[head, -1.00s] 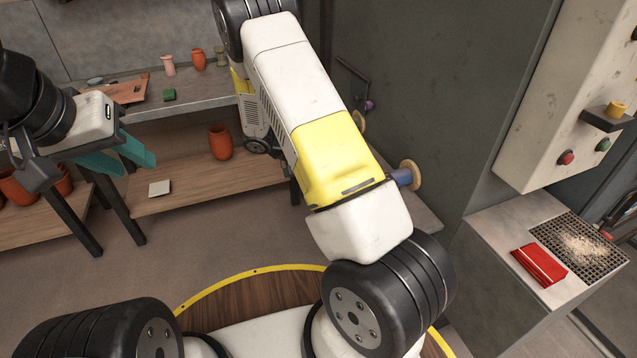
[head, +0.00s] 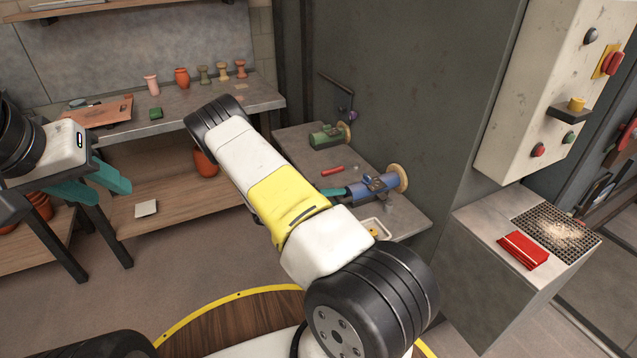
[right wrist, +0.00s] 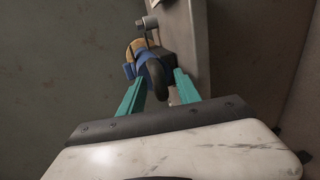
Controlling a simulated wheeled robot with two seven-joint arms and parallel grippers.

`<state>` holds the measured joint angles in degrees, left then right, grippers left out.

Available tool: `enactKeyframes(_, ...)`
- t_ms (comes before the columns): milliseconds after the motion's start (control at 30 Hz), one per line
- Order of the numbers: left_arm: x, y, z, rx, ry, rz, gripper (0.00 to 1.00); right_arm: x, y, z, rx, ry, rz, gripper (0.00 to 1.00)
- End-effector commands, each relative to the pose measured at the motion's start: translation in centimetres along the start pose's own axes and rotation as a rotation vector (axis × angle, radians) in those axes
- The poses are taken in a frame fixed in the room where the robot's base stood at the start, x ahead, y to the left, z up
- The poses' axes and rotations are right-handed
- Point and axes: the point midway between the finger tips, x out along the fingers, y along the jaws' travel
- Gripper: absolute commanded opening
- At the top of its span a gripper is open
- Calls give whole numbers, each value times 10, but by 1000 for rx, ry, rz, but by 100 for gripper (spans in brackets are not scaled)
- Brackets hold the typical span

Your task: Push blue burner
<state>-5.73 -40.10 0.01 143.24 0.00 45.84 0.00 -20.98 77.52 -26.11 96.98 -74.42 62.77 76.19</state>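The blue burner (head: 364,188) lies on the grey side bench against the dark wall, with a tan disc at its right end. My right gripper is mostly hidden behind its own arm in the head view; one teal fingertip (head: 335,191) shows at the burner's left end. In the right wrist view my right gripper (right wrist: 160,84) has its fingers apart. The blue burner (right wrist: 148,56) is just ahead of them, with a dark rounded part between the tips; contact cannot be told. My left gripper (head: 97,186) is open and empty at the left, above the lower shelf.
A green burner (head: 325,138) with a tan disc stands farther back on the side bench (head: 405,219). A red stick (head: 333,170) lies between the burners, and a small tray (head: 375,229) is in front. A control box (head: 545,80) hangs at the right above a grated stand.

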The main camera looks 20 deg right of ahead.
Motion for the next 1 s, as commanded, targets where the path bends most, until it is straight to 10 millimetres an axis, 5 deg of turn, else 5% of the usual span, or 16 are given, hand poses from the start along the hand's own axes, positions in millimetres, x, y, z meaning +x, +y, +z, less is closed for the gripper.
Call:
enactKeyframes(400,0,0,0,0,0,0,36,10,0,0,0,0,0,38)
enactKeyframes(600,0,0,0,0,0,0,36,10,0,0,0,0,-1,0)
enactKeyframes(1000,0,0,0,0,0,0,36,10,0,1,-1,-3,-1,0)
